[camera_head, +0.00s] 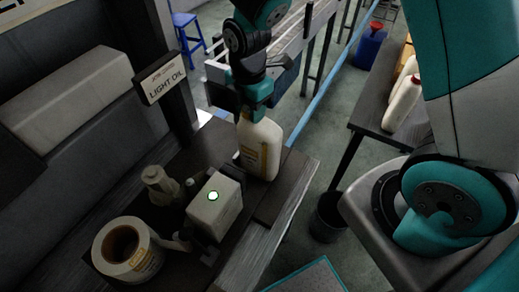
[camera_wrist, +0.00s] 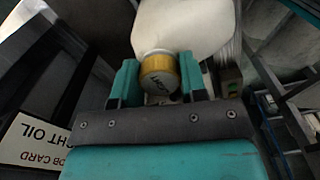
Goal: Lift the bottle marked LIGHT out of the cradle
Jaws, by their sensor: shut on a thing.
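A cream-white bottle (camera_head: 260,150) with a yellowish label stands upright at the far right end of the dark bench, behind a small box. My gripper (camera_head: 252,108) is above it, shut on its top. In the wrist view, my gripper's fingers (camera_wrist: 158,80) are on either side of the bottle's gold cap (camera_wrist: 158,66), with the white bottle body (camera_wrist: 185,25) beyond. The lettering on the cap and label is too small to read surely. I cannot make out a cradle, nor tell whether the bottle's base touches the bench.
A LIGHT OIL sign (camera_head: 163,77) hangs left of the arm. The box with a lit green button (camera_head: 215,205), a tape roll (camera_head: 127,250) and a small pale container (camera_head: 160,185) crowd the bench (camera_head: 213,143). A side table (camera_head: 378,115) holds more bottles at right.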

